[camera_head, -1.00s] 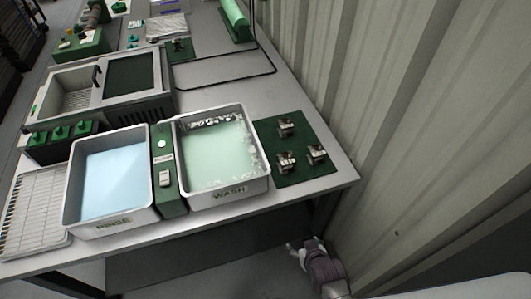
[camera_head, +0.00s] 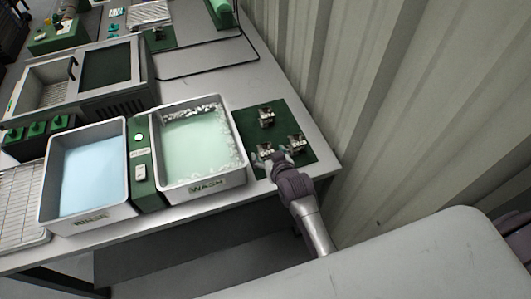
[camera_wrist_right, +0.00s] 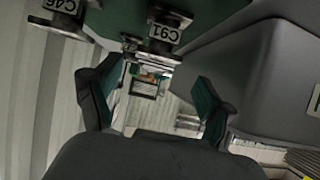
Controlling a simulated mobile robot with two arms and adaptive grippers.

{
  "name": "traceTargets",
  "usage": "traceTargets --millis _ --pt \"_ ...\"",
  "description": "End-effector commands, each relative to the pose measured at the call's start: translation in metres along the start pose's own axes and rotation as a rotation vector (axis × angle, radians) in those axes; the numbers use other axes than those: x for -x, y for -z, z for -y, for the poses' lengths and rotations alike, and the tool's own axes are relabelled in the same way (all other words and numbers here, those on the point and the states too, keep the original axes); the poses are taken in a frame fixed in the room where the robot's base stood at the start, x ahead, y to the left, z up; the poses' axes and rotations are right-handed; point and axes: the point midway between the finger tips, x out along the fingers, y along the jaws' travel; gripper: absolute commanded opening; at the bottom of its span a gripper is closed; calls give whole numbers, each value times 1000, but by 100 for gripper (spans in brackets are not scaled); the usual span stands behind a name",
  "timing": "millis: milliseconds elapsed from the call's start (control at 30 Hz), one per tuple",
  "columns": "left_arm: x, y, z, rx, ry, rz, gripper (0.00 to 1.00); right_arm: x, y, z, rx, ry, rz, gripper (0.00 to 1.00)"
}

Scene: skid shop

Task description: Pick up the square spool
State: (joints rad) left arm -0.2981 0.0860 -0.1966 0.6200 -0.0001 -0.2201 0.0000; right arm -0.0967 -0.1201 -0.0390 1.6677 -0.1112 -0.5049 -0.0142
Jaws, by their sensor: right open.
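Three small metal spools with white labels sit on a green mat (camera_head: 289,116) at the table's right corner: one at the back (camera_head: 266,117), one at the right (camera_head: 296,143) and one at the front left (camera_head: 266,149). I cannot tell which is square. My right gripper (camera_head: 271,158) is open and empty at the mat's front edge, close to the front left spool and partly covering it. In the right wrist view, the open fingers (camera_wrist_right: 157,74) point toward a spool labelled C91 (camera_wrist_right: 165,30); another labelled C46 (camera_wrist_right: 62,8) is at the upper left. My left gripper is out of view.
The wash tub (camera_head: 204,190) stands just left of the mat, with the rinse tub (camera_head: 91,220) further left and a green switch panel (camera_head: 147,195) between them. A corrugated wall (camera_head: 400,90) rises close on the right. Clear table lies behind the mat.

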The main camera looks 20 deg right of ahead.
Motion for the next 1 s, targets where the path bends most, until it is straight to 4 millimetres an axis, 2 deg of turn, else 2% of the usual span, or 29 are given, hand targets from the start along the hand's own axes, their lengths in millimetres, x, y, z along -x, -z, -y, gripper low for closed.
traceTargets --millis 200,400,700,767,1000 --pt "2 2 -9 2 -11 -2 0 -23 -6 -4 1 0 1 81" --pt "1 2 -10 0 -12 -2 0 -48 -10 -5 0 1 -1 81" --pt "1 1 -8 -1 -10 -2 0 -53 -10 -5 -1 0 -1 81" --pt "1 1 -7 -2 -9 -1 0 -53 -10 -5 0 1 -1 73" --pt "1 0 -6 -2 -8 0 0 -53 -10 -5 0 1 -1 33"
